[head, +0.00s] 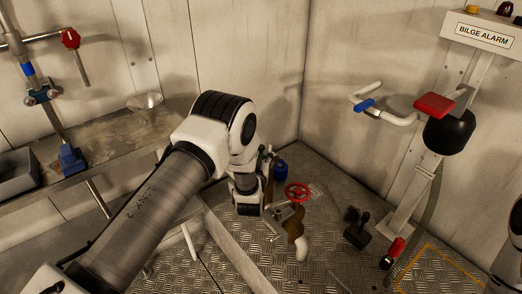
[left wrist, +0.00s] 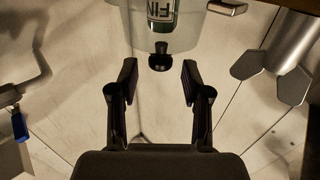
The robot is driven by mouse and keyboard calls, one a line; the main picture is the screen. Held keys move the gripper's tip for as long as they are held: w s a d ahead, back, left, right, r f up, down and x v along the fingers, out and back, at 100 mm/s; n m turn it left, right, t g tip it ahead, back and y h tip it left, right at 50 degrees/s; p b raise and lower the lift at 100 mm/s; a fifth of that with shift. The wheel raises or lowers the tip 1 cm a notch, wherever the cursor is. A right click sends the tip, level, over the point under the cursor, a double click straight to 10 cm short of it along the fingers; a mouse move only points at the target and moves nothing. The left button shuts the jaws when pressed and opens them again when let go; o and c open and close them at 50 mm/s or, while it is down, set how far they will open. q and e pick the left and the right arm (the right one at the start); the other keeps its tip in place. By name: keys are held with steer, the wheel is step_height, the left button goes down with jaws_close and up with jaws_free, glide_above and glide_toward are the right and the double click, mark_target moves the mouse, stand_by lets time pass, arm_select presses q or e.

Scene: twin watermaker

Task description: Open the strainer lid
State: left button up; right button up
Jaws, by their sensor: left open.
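In the left wrist view, a clear, rounded housing (left wrist: 185,28) with a green label reading "FIN" is at the top centre. A black knob (left wrist: 160,57) sits at its near end. I cannot tell for sure that this is the strainer or its lid. My left gripper (left wrist: 159,76) is open and empty, its two black fingers on either side of the knob's line, with gaps on both sides. In the head view my left arm reaches down to the middle, and its wrist hides most of what is there. My right gripper is not in view.
A bench (head: 115,150) runs along the left wall. A bilge alarm post (head: 414,190) stands right.

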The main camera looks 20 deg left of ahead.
arm_select(q)
steer(key=x, duration=0.2)
steer(key=shift+w+a, duration=0.15)
steer(key=shift+w, duration=0.25)
jaws_close()
